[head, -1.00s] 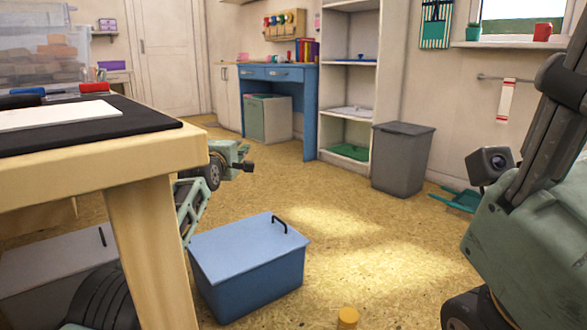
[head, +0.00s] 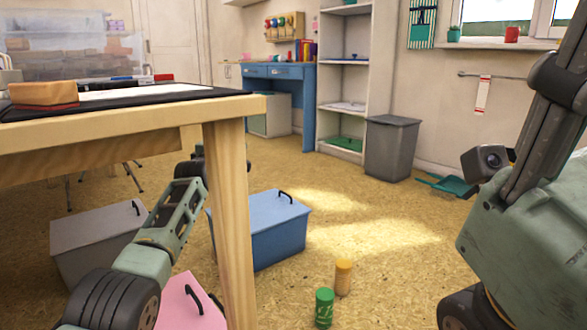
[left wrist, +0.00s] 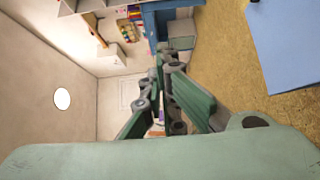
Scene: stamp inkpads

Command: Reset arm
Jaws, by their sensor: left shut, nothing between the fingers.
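My left arm enters the head view from the lower left and reaches up beside the front table leg. Its wrist end (head: 197,160) is partly hidden by that leg, and the fingers cannot be made out there. In the left wrist view my left gripper (left wrist: 167,58) has its green fingers drawn together at the tips, with nothing held between them. It is in the air, away from the furniture. Part of my right arm fills the right side of the head view; its gripper is out of frame.
The wooden table (head: 150,122) stands close on the left, its leg beside my left arm. A blue lidded box (head: 275,240), a grey box (head: 85,240), a pink box (head: 180,305), a green cylinder (head: 324,308) and a yellow cylinder (head: 343,278) stand on the floor.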

